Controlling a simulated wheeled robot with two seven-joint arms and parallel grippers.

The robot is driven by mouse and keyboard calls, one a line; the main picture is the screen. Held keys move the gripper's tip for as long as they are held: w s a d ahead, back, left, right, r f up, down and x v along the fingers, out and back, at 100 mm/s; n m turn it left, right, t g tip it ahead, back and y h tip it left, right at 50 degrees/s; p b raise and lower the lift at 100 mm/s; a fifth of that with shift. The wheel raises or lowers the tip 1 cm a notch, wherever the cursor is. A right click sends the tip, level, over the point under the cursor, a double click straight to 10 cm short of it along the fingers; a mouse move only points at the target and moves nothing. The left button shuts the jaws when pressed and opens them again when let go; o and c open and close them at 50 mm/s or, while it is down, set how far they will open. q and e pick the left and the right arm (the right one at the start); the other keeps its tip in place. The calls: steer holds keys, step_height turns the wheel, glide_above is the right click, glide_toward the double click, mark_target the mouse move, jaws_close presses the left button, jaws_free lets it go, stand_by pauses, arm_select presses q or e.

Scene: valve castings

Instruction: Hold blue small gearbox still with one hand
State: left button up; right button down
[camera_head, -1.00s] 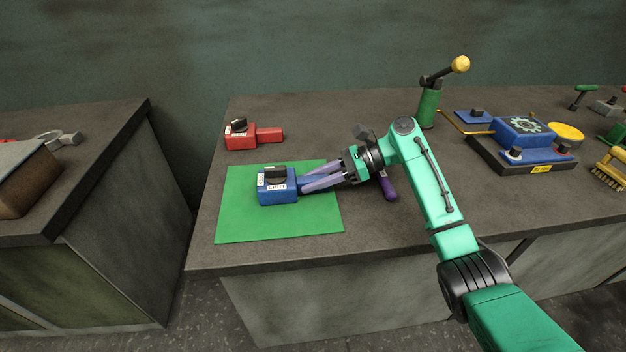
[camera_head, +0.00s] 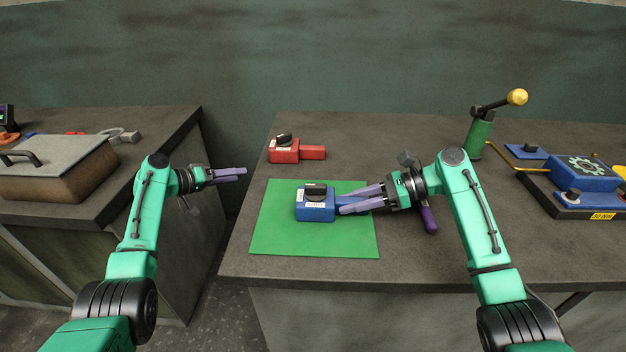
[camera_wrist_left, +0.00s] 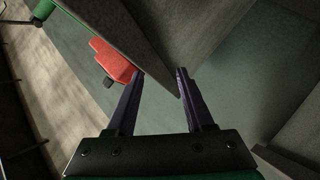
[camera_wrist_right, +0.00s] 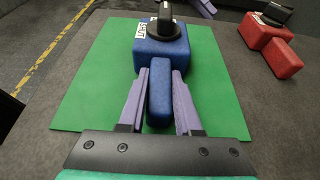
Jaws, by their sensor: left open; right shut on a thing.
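The blue small gearbox (camera_head: 316,208) has a black knob on top and white labels. It rests on the green mat (camera_head: 285,243) on the right-hand bench. My right gripper (camera_head: 345,201) is shut on the bar at its right end; in the right wrist view the blue bar (camera_wrist_right: 159,90) sits between the purple fingers (camera_wrist_right: 158,105). My left gripper (camera_head: 244,173) is open and empty, in the air over the gap between the benches. In the left wrist view its fingers (camera_wrist_left: 158,75) stand apart with nothing between them.
A red gearbox (camera_head: 285,151) lies behind the mat. A purple-handled tool (camera_head: 428,218) lies under my right wrist. A green post with a yellow ball lever (camera_head: 479,137) and a blue geared fixture (camera_head: 582,172) stand to the right. A lidded brown box (camera_head: 62,178) is on the left bench.

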arm_select(q)
steer(key=d+r+m+g, duration=0.1)
steer(key=d+r+m, duration=0.1)
steer(key=d+r, duration=0.1)
steer(key=s+d+r+m+g+h, duration=0.1)
steer(key=d+r+m+g, duration=0.1)
steer(key=d+r+m, duration=0.1)
steer(key=s+d+r+m+g+h, duration=0.1)
steer(key=d+r+m, duration=0.2)
steer(key=d+r, duration=0.1)
steer(key=shift+d+r+g, duration=0.35)
steer(key=shift+d+g, duration=0.05)
steer(key=shift+d, duration=0.2)
steer(key=s+d+r+m+g+y, duration=0.1)
steer(key=s+d+r+m+g, duration=0.2)
steer(key=d+r+m, duration=0.15)
steer(key=m+g+y, duration=0.2)
steer(key=m+y, duration=0.4)
steer(key=m, duration=0.1)
glide_toward(315, 185)
steer(key=x, duration=0.8)
steer(key=shift+w+d+f, duration=0.1)
steer(key=shift+w+f, duration=0.05)
steer(key=shift+f, duration=0.25)
jaws_close()
